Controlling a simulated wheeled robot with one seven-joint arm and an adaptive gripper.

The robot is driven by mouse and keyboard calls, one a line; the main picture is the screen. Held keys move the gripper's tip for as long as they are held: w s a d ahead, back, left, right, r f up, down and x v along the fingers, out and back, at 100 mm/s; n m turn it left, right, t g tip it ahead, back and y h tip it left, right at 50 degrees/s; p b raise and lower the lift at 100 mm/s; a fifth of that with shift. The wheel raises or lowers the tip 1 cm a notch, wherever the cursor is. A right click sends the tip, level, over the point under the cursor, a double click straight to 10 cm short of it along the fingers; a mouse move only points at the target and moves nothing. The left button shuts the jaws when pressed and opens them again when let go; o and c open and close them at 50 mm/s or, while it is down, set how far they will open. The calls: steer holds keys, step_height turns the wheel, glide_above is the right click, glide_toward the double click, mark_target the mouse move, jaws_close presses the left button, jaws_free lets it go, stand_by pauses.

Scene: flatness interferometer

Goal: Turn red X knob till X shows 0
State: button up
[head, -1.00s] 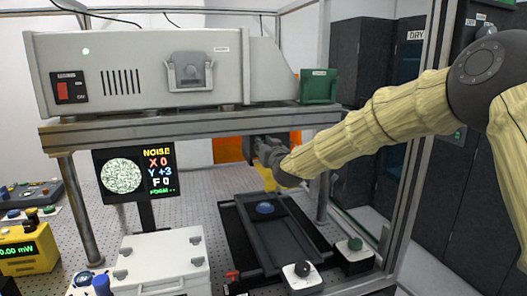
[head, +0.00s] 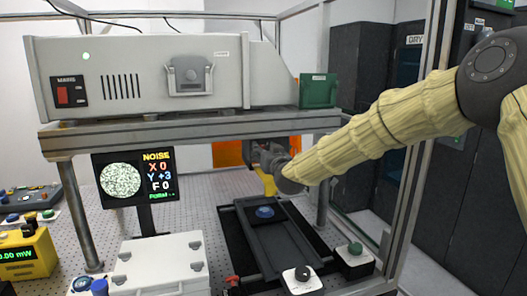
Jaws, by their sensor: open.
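The monitor (head: 134,178) under the bench shelf reads X 0 in red, Y +3 in blue and F 0, with NOISE above. A small red knob (head: 232,279) shows low in the view, at the front left corner of the dark stage (head: 285,245). A blue knob (head: 265,211) sits on the stage. My gripper (head: 266,172) is open under the shelf, above and behind the blue knob and well apart from the red one. A yellow part shows at its tips; their detail is too small to tell.
A black knob (head: 302,273) and a green knob (head: 354,248) stand on white bases at the right front. A white case (head: 160,262) stands left of the stage. The grey instrument (head: 150,75) and shelf post (head: 322,180) bound the space around my arm.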

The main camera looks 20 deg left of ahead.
steer(key=v, duration=1)
steer(key=shift+s+d, duration=0.2)
stand_by(1.6)
